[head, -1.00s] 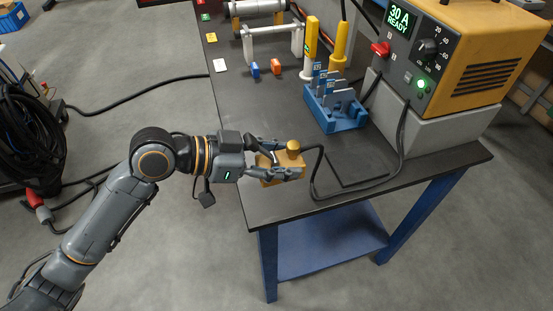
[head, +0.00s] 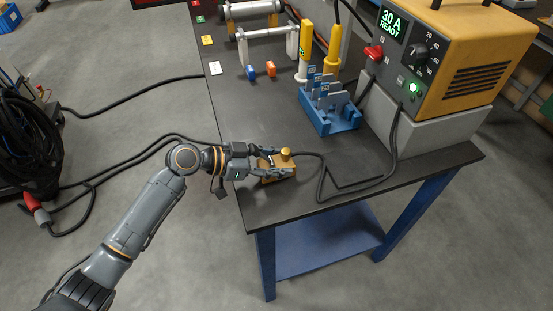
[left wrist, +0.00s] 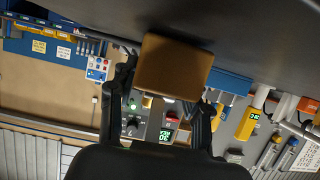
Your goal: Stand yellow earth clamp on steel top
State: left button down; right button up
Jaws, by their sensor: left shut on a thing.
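The yellow earth clamp (head: 285,173) is a block with a round brass-coloured knob on top, and a black cable leads from it. My left gripper (head: 272,165) is shut on it, with its fingers along the block's sides. The clamp is upright at the near left corner of the dark steel top (head: 262,206). I cannot tell whether its base touches the top. In the left wrist view the clamp's flat face (left wrist: 172,67) shows between the fingers, close to the dark surface. My right gripper is not in view.
A yellow power unit (head: 470,60) on a grey base stands at the right. A blue rack (head: 332,122) with grey plates, yellow holders and small blue and orange blocks stand farther back. The cable loops across the otherwise clear front of the top.

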pick_arm(q)
jog(key=shift+r, duration=0.1)
jog(key=c, duration=0.6)
grip_release()
jog(key=shift+f, duration=0.25)
jog(key=shift+r, duration=0.1)
jog(key=shift+a+r, duration=0.1)
jog(key=b+v, duration=0.2)
jog(key=v, duration=0.8)
jog(key=shift+s+a+r+b, duration=0.1)
jog(key=shift+s+a+b, duration=0.05)
jog(key=shift+a+b, duration=0.2)
jog(key=shift+s+a+r, duration=0.2)
jog(key=shift+a+r, duration=0.1)
jog(key=shift+a, duration=0.15)
